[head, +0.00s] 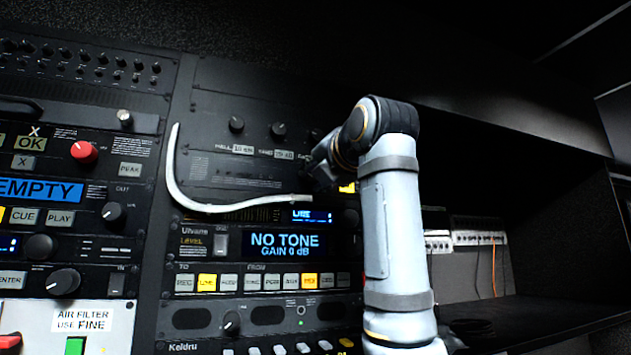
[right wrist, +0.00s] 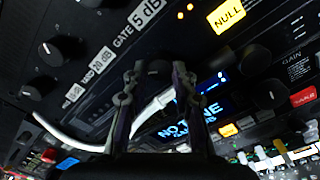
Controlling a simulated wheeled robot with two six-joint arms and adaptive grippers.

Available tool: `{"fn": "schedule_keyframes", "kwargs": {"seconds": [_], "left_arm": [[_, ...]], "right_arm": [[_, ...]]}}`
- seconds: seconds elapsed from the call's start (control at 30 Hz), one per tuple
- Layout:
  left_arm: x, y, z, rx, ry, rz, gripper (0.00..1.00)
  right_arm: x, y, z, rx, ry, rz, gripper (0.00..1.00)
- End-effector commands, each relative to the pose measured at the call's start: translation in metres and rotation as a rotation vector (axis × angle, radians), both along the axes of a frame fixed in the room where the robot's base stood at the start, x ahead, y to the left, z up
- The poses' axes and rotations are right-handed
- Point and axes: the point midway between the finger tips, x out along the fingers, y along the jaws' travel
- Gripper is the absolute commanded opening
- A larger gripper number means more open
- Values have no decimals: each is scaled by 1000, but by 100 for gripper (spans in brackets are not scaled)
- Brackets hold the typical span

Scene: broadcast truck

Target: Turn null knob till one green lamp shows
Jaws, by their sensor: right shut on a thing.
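My right gripper (head: 322,168) reaches in from the right to the rack panel in the head view. In the right wrist view its two fingers (right wrist: 156,78) are closed on a dark knob (right wrist: 158,68), mostly hidden between them. A lit yellow NULL label (right wrist: 228,14) lies to the upper right of the fingers. Two small orange lamps (right wrist: 185,11) glow left of that label. In the head view the label shows only as a yellow patch (head: 347,187) beside my arm. I cannot read the knob's pointer. My left gripper is not in view.
A pale cable (head: 240,207) curves across the panel below the gripper. A display (head: 285,245) reads NO TONE, GAIN 0 dB, above a row of buttons. Other knobs (head: 278,130) sit left of the gripper. An open dark shelf (head: 530,310) lies to the right.

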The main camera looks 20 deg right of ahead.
Motion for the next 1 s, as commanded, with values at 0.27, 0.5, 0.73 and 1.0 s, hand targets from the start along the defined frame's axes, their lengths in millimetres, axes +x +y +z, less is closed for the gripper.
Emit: {"fn": "schedule_keyframes", "kwargs": {"seconds": [0.27, 0.5, 0.73, 1.0], "left_arm": [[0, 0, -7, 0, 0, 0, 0], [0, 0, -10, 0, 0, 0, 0], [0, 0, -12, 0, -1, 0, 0], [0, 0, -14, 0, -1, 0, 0]], "right_arm": [[0, 0, 0, 260, 7, -2, 0], [0, 1, 0, 486, 16, -2, 0], [0, 1, 0, 681, 24, -1, 0], [0, 1, 0, 846, 31, -3, 0]]}}
